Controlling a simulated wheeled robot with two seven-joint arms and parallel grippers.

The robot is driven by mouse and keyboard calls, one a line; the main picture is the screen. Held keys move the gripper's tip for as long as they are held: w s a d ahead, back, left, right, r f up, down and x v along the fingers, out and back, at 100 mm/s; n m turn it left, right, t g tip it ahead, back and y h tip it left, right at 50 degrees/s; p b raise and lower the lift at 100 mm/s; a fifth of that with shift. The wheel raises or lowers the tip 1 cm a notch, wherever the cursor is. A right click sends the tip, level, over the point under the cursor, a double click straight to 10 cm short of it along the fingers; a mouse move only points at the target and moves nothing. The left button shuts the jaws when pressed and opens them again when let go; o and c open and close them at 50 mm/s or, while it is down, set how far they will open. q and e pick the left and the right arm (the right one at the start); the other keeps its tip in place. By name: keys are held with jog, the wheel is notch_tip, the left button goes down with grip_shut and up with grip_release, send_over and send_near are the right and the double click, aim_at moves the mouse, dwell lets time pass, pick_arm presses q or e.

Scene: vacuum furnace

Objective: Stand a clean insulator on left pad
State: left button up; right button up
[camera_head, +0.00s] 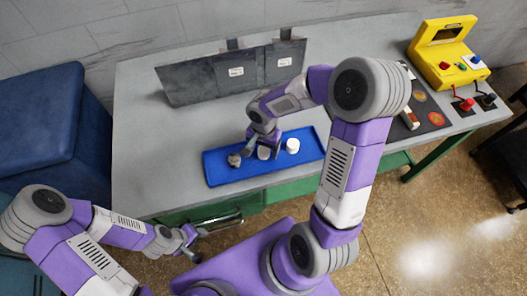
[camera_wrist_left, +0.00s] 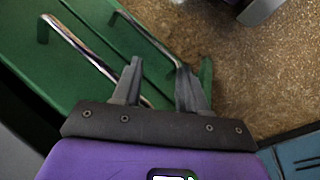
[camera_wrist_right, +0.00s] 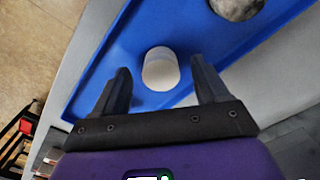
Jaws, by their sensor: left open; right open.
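A blue tray (camera_head: 222,176) on the table holds a grey speckled insulator (camera_head: 234,160), a white insulator (camera_head: 264,153) in the middle and another white one (camera_head: 292,146) at right. My right gripper (camera_head: 262,152) is open over the middle one. In the right wrist view that white insulator (camera_wrist_right: 160,70) stands between the spread fingers (camera_wrist_right: 162,88); the speckled one (camera_wrist_right: 236,6) is at the top edge. A dark mat (camera_head: 432,128) at right carries orange round pads, the left one (camera_head: 418,96) and another (camera_head: 436,118). My left gripper (camera_wrist_left: 160,85) is open and empty by the drawers.
A yellow device (camera_head: 447,55) with knobs stands at the table's far right, with red and black terminals (camera_head: 467,104) beside it. Grey panels (camera_head: 230,75) stand behind the tray. Green drawers (camera_wrist_left: 95,50) with metal handles are below the table. The table left of the tray is clear.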

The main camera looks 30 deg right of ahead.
jog(key=shift+f, duration=0.7)
jog(key=c, duration=1.3)
